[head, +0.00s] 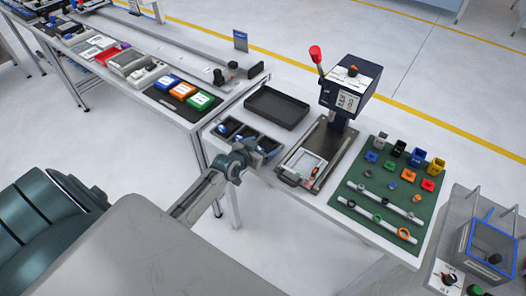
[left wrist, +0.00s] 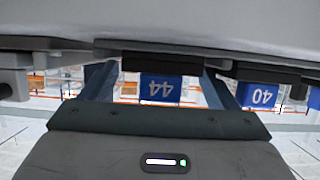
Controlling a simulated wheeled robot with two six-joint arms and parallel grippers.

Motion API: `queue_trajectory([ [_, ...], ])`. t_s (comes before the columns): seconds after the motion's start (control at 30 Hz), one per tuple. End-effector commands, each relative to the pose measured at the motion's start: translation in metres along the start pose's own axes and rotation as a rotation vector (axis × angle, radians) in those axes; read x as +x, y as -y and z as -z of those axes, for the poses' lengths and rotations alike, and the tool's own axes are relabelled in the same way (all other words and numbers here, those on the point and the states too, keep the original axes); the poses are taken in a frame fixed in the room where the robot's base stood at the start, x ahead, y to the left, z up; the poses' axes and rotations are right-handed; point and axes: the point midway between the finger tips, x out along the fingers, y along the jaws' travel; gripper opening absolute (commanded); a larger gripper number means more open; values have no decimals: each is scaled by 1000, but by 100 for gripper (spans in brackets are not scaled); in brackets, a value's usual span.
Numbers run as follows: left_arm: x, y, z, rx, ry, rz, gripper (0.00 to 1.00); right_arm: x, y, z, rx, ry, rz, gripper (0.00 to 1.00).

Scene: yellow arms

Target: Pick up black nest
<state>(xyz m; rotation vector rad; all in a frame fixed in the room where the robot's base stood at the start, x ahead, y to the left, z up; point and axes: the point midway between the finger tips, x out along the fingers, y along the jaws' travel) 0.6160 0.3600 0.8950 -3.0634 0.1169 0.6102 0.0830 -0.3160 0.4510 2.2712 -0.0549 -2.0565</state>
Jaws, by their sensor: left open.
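A black block-like piece (head: 399,148), which looks like the black nest, stands in the back row on the green mat (head: 345,222) at the right of the table in the head view. My left gripper (head: 252,152) is in the head view at the table's near left edge, beside the small dark bins, well left of the mat. In the left wrist view my left gripper (left wrist: 157,85) has its two fingers apart with nothing held. My right gripper is not in view.
A black press with a red lever (head: 348,85) stands between my left gripper and the mat. A black tray (head: 276,107) lies behind the dark bins (head: 230,128). Blue "44" (left wrist: 160,89) and "40" (left wrist: 259,96) labels appear upside down in the wrist view.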

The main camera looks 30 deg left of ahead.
Motion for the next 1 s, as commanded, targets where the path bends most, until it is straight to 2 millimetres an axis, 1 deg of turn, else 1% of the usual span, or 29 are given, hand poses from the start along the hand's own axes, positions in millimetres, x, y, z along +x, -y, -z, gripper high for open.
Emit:
queue_trajectory([
  [0.1,0,0,0,0,0,0,82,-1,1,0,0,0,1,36],
  [0.17,-1,0,0,0,0,0,70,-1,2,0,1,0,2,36],
  [0.3,-1,0,0,0,0,0,43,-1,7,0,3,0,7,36],
  [0.37,-1,0,0,0,0,0,31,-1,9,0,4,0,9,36],
  [0.4,-1,0,1,0,-1,0,28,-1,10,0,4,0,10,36],
  [0.63,-1,0,2,1,-1,0,28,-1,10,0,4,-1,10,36],
  [0.77,-4,0,9,1,-4,-2,28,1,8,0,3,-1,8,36],
  [0.87,-9,0,22,3,-5,-2,28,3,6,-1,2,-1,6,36],
  [1.0,-20,0,47,5,-6,-2,28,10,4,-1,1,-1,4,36],
])
